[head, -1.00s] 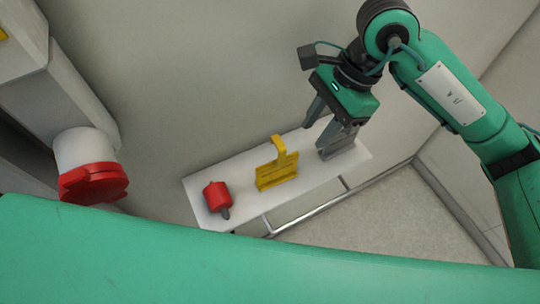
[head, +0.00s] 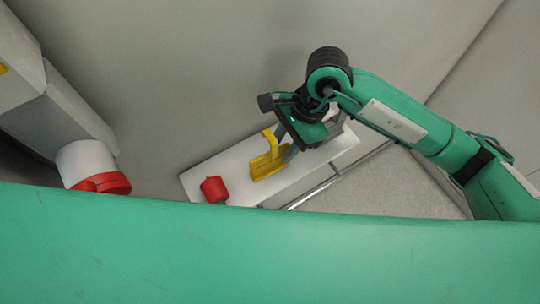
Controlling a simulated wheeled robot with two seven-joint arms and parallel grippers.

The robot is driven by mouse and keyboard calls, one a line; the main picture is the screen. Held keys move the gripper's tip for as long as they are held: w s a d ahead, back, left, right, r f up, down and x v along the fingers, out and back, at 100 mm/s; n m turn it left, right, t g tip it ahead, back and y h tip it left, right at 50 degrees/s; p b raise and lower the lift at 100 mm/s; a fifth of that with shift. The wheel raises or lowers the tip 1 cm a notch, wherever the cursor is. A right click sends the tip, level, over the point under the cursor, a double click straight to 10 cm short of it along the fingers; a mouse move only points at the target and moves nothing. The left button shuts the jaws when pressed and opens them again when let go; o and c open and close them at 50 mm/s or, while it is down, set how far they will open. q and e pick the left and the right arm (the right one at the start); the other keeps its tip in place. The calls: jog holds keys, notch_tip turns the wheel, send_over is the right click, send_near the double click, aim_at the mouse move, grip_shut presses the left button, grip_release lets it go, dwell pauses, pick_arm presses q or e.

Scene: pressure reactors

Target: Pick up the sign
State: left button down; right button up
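The yellow piece (head: 268,167), which I take to be the sign, stands on a narrow white shelf (head: 238,180). It has a flat ribbed lower part and an upright tab bent over at the top. My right gripper (head: 284,146) is right beside it, on its right side, pointing down with its fingers apart. One finger reaches close to the tab and the other to the right end of the lower part. I cannot tell whether they touch it. The piece still rests on the shelf. My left gripper is not in view.
A red cylindrical piece (head: 214,189) lies on the shelf left of the yellow one. A grey object (head: 338,123) stands at the shelf's right end, partly behind my gripper. A rail (head: 318,189) runs along the shelf's front. A white-and-red fitting (head: 88,163) is at left.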

aim_at(274, 165)
jog(key=p+x, duration=0.1)
jog(key=x, duration=0.2)
jog(key=shift+s+d+p, duration=0.1)
jog(key=shift+d+p, duration=0.05)
jog(key=shift+p, duration=0.15)
jog(key=shift+f, duration=0.45)
grip_shut()
jog(key=shift+r, duration=0.5)
notch_tip(274, 165, up, 19)
jog(key=b, duration=0.5)
jog(key=shift+b, duration=0.4)
